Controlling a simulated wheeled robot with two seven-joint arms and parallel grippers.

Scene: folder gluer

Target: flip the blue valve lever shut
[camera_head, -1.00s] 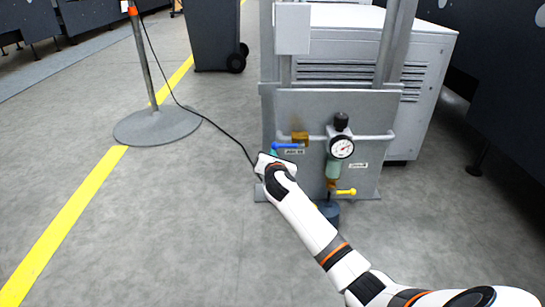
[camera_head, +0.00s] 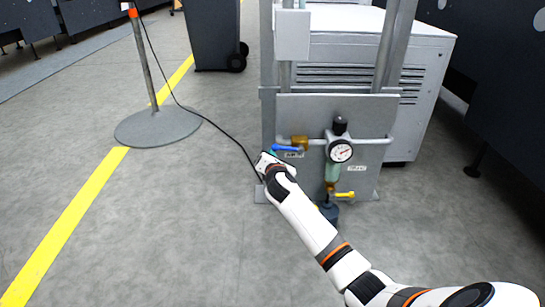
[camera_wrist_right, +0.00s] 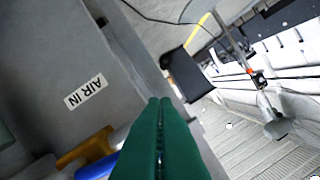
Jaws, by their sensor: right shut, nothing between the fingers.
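The blue valve lever (camera_head: 286,148) sticks out to the left from a brass valve (camera_head: 300,142) on the grey panel and lies close to level. My right gripper (camera_head: 268,157) is at the panel's left edge, just left of and below the lever's free end. In the right wrist view, its green fingers (camera_wrist_right: 161,140) are shut together with nothing between them. The blue lever (camera_wrist_right: 97,168) and brass valve (camera_wrist_right: 90,147) show beside the fingers, partly cut off or hidden. I cannot tell whether the fingers touch the lever. My left gripper is out of view.
An "AIR IN" label (camera_wrist_right: 86,92) is on the panel near the valve. A gauge (camera_head: 340,151) and a yellow lever (camera_head: 344,195) are to the right. A black cable (camera_head: 220,127) runs from a post (camera_head: 147,70) toward the panel.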

